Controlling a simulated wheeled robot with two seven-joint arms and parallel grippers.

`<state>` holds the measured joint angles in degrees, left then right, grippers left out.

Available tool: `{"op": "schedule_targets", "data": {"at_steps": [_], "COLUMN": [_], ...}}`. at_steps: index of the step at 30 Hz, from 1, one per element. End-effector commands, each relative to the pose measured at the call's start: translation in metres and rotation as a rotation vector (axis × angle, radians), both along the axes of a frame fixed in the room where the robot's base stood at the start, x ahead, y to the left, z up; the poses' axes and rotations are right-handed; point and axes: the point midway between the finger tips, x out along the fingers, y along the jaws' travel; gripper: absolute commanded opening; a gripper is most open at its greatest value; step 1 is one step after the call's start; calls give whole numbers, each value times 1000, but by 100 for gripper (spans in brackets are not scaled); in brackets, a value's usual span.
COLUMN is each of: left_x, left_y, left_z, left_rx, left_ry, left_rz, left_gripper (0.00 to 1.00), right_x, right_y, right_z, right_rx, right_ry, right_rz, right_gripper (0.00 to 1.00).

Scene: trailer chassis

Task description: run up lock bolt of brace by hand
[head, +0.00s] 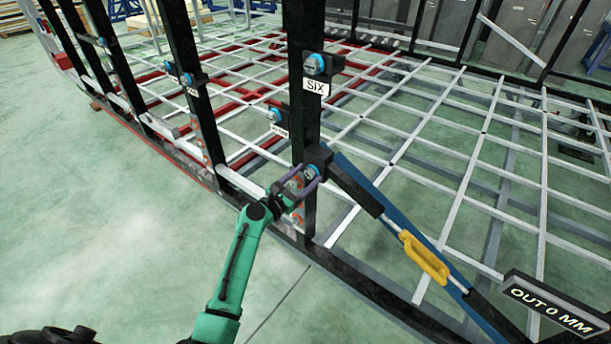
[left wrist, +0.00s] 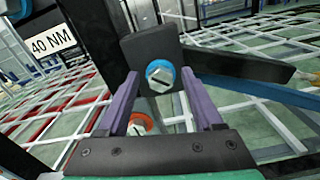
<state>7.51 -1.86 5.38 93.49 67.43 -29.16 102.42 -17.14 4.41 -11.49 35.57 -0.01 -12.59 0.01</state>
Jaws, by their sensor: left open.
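The lock bolt (head: 312,170) has a silver head with a blue ring. It sits on a black bracket at the upper end of the brace (head: 357,191), by the black post. In the left wrist view the bolt (left wrist: 159,77) shows a slotted head facing me. My left gripper (head: 306,178) has two purple fingers, open, one on each side of the bolt; I cannot tell whether they touch it. The brace slopes down to the right, with a yellow handle (head: 426,258) on its rod. My right gripper is not in view.
A blue bar (head: 400,222) runs beside the brace. An orange-ringed bolt (left wrist: 138,124) sits below the lock bolt. A plate reading "OUT 0 MM" (head: 552,306) stands at lower right. Green floor at left is clear.

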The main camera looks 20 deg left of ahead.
Motion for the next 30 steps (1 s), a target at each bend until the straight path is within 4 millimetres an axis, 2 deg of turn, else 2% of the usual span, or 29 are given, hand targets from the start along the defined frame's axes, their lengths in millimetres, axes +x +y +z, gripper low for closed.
{"op": "schedule_targets", "data": {"at_steps": [5, 6, 11, 12, 22, 30], "left_x": [0, 0, 0, 0, 0, -1], "left_y": [0, 0, 0, 0, 0, -1], "left_z": [0, 0, 0, 0, -1, -2], "left_rx": [0, 0, 0, 0, 29, 157], "left_ry": [0, 0, 0, 0, -10, -61], "left_rz": [0, 0, 0, 0, -1, -1], "left_gripper": [68, 64, 2, 0, 0, 0], "right_x": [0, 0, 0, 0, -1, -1], "right_y": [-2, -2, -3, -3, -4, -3], "right_z": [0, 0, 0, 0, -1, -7], "right_rx": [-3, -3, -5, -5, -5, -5], "right_ry": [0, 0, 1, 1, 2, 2], "right_rz": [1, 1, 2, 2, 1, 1], "right_gripper": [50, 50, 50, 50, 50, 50]}}
